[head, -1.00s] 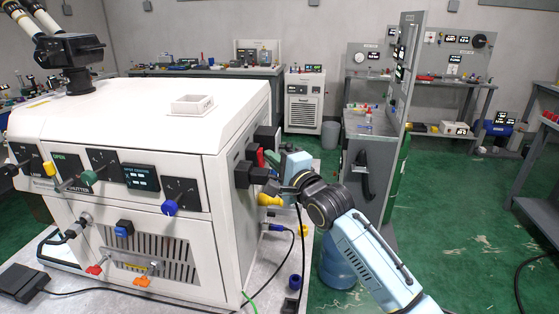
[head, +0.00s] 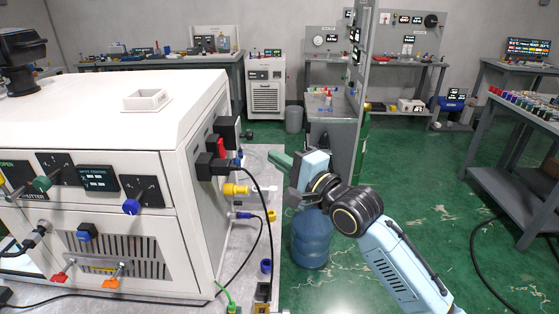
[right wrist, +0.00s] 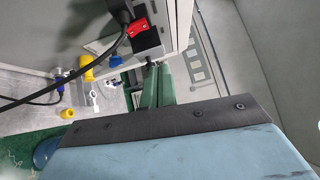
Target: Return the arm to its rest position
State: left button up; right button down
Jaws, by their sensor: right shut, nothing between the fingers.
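My right arm comes in from the lower right of the head view. Its gripper (head: 281,162) is shut and empty, with green fingers pointing left. It is held in the air to the right of the white machine (head: 192,158), apart from its side panel. In the right wrist view the shut green fingers (right wrist: 157,85) point toward the machine's side, close in the picture to a black box with a red switch (right wrist: 137,28). The left arm and its gripper are not in view.
Yellow plug (head: 235,190) and black plugs stick out of the machine's right side. A cable hangs down to the pale tabletop (head: 248,235). A blue drum (head: 311,240) stands on the green floor below my right arm.

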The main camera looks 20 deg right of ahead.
dwell(0.4)
jog(key=d+f+n+g+h+b, duration=0.1)
jog(key=d+f+g+h, duration=0.1)
jog(key=f, duration=1)
jog(key=d+f+n+g+h+b, duration=0.1)
jog(key=d+f+g+h, duration=0.1)
jog(key=f, duration=1)
jog(key=s+d+f+n+g+h+b, duration=0.15)
jog(key=s+f, duration=0.35)
jog(key=f, duration=0.7)
jog(key=s+f+n+g, duration=0.3)
jog(key=s+f, duration=0.2)
jog(key=f, duration=0.7)
jog(key=s+f+n+g+b, duration=0.2)
jog(key=s+f+n+g, duration=0.25)
jog(key=s+f, duration=1.35)
jog(key=s+f+n+g, duration=0.1)
jog(key=s+f+n, duration=0.2)
jog(key=s, duration=0.8)
jog(key=s+a+f+n+g+h+b, duration=0.1)
jog(key=s+f+n+g, duration=0.1)
jog(key=s, duration=0.9)
jog(key=shift+s+a+f+n+g, duration=0.15)
jog(key=shift+s+f+n+g, duration=0.15)
jog(key=shift+f+n, duration=0.4)
